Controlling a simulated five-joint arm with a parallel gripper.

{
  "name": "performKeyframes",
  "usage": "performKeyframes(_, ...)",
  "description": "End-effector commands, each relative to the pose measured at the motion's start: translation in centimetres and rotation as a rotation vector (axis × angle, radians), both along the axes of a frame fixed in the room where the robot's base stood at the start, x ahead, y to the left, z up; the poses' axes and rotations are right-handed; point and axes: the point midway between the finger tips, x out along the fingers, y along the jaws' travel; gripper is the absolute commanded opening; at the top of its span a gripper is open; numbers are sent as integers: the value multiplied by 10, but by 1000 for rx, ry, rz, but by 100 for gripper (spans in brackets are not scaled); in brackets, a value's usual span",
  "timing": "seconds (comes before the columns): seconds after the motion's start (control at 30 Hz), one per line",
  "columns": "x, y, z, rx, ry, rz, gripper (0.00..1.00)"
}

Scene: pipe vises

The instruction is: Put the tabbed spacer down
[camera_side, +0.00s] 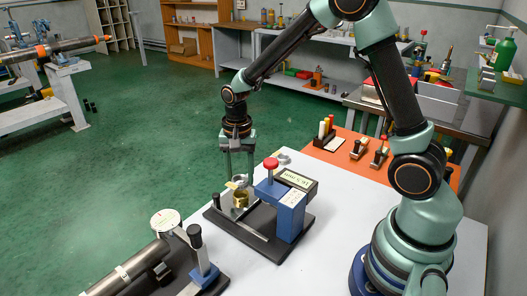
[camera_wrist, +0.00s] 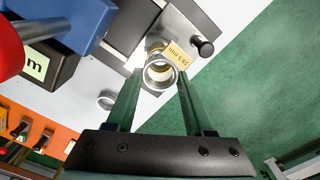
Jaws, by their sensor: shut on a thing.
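The tabbed spacer is a silver ring (camera_wrist: 161,74) with a yellow tab lettered in mm, seen in the wrist view between my fingertips. In the side view its tab (camera_side: 233,185) shows at the tips of my gripper (camera_side: 240,180). My gripper, also in the wrist view (camera_wrist: 158,80), points down and is shut on the spacer. A brass cylinder (camera_side: 240,200) stands directly below, on the black base of a blue device (camera_side: 289,212). I cannot tell whether the spacer touches the brass.
The blue device has a red knob (camera_side: 271,163) and a display box (camera_side: 298,180), close right of my gripper. A loose metal ring (camera_side: 282,158) lies behind on the white table.

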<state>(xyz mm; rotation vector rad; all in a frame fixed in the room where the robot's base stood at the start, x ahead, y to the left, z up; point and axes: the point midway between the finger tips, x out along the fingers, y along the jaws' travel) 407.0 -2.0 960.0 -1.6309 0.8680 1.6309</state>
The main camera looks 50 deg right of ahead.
Motion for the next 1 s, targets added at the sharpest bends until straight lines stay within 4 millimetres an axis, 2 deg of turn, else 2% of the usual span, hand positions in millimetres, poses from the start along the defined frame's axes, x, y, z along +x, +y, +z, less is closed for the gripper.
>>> performKeyframes(0.03,-1,0,-9,0,5,0,0)
performKeyframes(0.17,-1,0,-20,0,2,0,0)
performKeyframes(0.77,0,0,-29,-1,1,0,0)
performKeyframes(0.8,0,0,-29,0,0,0,56)
performKeyframes(0.87,0,0,-29,0,0,0,79)
performKeyframes(0.9,0,0,-29,0,0,0,83)
performKeyframes(1.0,0,0,-29,0,0,0,83)
